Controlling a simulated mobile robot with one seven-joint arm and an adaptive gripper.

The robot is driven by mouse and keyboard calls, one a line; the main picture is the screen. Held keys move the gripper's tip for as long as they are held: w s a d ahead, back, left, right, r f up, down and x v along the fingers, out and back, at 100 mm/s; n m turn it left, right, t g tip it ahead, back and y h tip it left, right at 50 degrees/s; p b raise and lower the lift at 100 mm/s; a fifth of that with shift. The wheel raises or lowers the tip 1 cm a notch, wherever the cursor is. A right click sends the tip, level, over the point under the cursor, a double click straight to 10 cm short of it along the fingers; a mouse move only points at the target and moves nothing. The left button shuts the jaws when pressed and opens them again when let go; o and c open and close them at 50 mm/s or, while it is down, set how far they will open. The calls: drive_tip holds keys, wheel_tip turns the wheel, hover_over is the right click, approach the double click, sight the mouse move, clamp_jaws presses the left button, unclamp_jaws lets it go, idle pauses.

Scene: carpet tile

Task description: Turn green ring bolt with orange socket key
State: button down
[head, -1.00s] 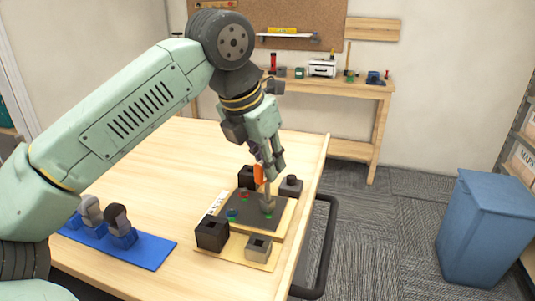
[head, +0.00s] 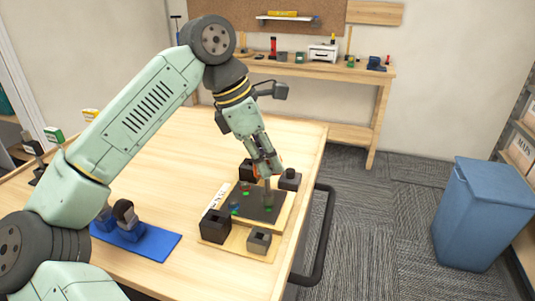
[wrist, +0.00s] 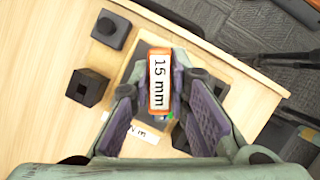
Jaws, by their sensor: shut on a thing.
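My gripper (head: 264,168) is shut on the orange socket key, whose orange handle (wrist: 160,80) bears a "15 mm" label between the fingers in the wrist view. In the head view the key's grey shaft (head: 267,191) points down, upright, at the right part of the dark plate (head: 258,212). Its lower end is at the right-hand bolt spot, where a trace of green shows; the bolt is mostly hidden, so I cannot tell how fully the socket covers it. Another green mark (head: 245,194), a red one and a blue one (head: 235,206) sit left on the plate.
Dark socket blocks (head: 215,226) and a grey block (head: 259,241) stand around the plate on a wooden base. A blue mat (head: 150,246) with holders lies left. The table's right edge and a black rail (head: 326,240) are close by.

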drive_tip(key=shift+f+b, duration=0.1)
drive_tip(key=shift+b, duration=0.25)
drive_tip(key=shift+n, duration=0.4)
drive_tip(key=shift+r+p, duration=1.1)
drive_tip(key=shift+r, duration=1.3)
drive_tip(key=shift+s+f, duration=0.1)
